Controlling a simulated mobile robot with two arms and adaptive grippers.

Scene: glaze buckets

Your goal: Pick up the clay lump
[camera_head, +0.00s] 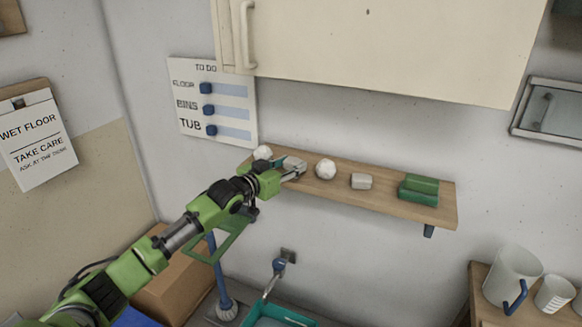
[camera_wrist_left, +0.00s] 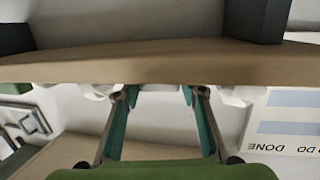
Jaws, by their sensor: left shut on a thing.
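My left gripper (camera_head: 294,169) is at the wall shelf's front edge, towards its left end. In the left wrist view its teal finger pads (camera_wrist_left: 160,100) stand apart on either side of a pale thing (camera_wrist_left: 160,87), shut on it. That thing, apparently the clay lump, is mostly hidden by the fingers in the head view, so its shape is unclear. A white round lump (camera_head: 262,153) is just left of the gripper and another white lump (camera_head: 326,168) just right of it. Both also show beside the fingers in the wrist view. My right gripper is not in view.
The wooden shelf (camera_head: 390,197) also holds a pale grey block (camera_head: 361,181) and green blocks (camera_head: 419,189). A cream cabinet (camera_head: 380,50) hangs above. A to-do board (camera_head: 215,105) is on the wall at left. A teal tub (camera_head: 280,318) and tap (camera_head: 279,265) are below.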

